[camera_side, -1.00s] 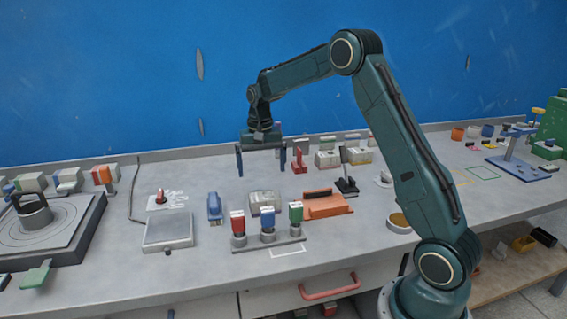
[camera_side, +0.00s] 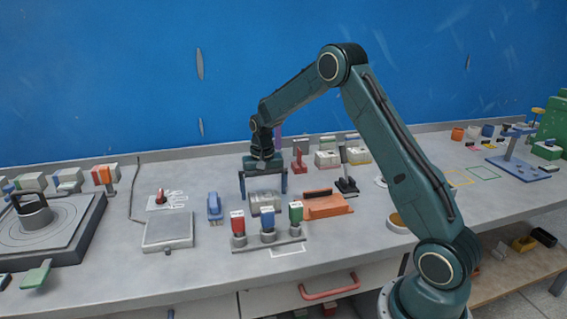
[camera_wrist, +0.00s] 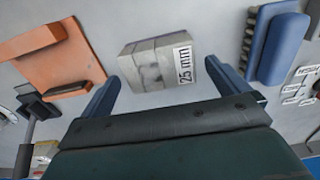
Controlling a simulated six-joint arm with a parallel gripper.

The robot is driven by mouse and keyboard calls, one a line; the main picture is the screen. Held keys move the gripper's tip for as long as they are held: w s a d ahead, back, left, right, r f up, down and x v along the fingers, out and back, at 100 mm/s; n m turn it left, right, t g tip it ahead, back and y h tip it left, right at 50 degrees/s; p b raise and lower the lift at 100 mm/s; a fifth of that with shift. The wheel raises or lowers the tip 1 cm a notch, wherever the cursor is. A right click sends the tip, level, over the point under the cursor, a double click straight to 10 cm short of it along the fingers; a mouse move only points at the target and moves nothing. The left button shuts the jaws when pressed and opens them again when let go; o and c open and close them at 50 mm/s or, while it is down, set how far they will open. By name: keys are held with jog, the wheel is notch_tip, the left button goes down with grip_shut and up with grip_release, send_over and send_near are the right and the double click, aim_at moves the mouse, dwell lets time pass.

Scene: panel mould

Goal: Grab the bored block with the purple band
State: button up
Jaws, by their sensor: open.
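My gripper (camera_side: 263,192) is open, with its two blue fingers pointing down around or just above a grey block (camera_side: 264,203). In the wrist view the grey block (camera_wrist: 155,64) lies between and just beyond the fingertips, with a white "25 mm" label on one side. Small pale blocks (camera_side: 328,158) with coloured parts stand toward the back, too small to tell a purple band.
An orange holder (camera_side: 328,206) lies right of the grey block and a blue clamp-like piece (camera_side: 214,207) left of it. A rack with red, blue and green-topped pieces (camera_side: 268,244) stands in front. A grey plate (camera_side: 168,232) lies front left.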

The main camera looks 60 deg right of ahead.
jog(key=shift+f, duration=1.4)
jog(key=c, duration=1.1)
jog(key=shift+r, duration=0.25)
notch_tip(320, 180, up, 20)
jog(key=shift+f, duration=0.15)
